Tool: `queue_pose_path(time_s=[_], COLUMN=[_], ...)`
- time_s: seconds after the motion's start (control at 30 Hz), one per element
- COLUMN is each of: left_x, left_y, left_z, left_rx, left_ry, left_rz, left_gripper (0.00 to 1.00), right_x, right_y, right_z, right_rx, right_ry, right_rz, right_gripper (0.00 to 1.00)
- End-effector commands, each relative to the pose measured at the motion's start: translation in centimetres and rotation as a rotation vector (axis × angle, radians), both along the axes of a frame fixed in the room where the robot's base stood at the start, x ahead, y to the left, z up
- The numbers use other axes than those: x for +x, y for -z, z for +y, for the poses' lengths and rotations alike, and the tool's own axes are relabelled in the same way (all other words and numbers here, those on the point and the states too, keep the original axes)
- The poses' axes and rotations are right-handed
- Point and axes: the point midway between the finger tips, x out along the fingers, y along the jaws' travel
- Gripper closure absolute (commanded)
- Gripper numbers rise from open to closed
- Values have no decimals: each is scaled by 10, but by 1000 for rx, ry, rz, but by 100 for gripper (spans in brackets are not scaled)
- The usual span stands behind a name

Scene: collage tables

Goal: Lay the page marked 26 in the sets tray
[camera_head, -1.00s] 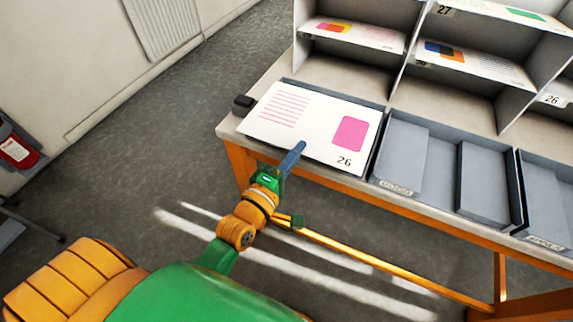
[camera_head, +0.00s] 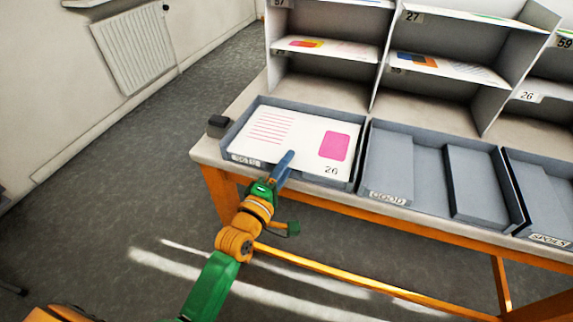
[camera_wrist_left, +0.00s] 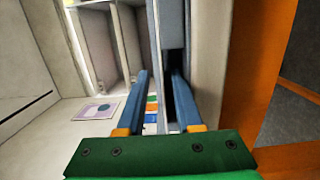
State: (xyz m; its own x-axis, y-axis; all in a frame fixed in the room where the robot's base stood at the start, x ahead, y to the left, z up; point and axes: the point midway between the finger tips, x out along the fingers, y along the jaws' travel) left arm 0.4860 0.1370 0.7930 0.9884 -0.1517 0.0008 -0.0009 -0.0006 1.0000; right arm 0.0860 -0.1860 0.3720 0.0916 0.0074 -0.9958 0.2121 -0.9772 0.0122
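The white page marked 26 (camera_head: 298,138), with pink lines and a pink block, lies inside the grey sets tray (camera_head: 226,148) at the left end of the table. The tray's rim shows around it, and its front label is partly readable. My left gripper (camera_head: 286,160) is at the tray's front edge, its blue fingertips over the page's near edge in the head view. In the left wrist view the two blue fingers (camera_wrist_left: 163,98) stand apart, with no page clearly held between them. My right gripper is not in view.
The good tray (camera_head: 388,193) and the shoes tray (camera_head: 551,241) stand to the right on the same table. A shelf unit (camera_head: 385,50) with sheets and number labels rises behind. A small dark block (camera_head: 218,126) sits at the table's left end.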

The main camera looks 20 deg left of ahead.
Motion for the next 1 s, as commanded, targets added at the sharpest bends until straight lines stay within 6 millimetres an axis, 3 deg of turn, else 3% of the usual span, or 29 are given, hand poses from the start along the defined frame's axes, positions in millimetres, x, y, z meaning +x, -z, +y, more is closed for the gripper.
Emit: queue_pose_path(time_s=[0.27,0.7,1.0], left_x=[-2,-64,-70], left_y=[1,1,0], left_z=[0,10,11], left_rx=[0,0,0], left_ry=[0,0,0], left_rz=[2,1,-1], left_gripper=[63,63,63], right_x=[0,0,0], right_y=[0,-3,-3], right_z=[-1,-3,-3], right_rx=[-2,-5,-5], right_ry=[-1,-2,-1], right_rz=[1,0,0], right_gripper=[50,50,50])
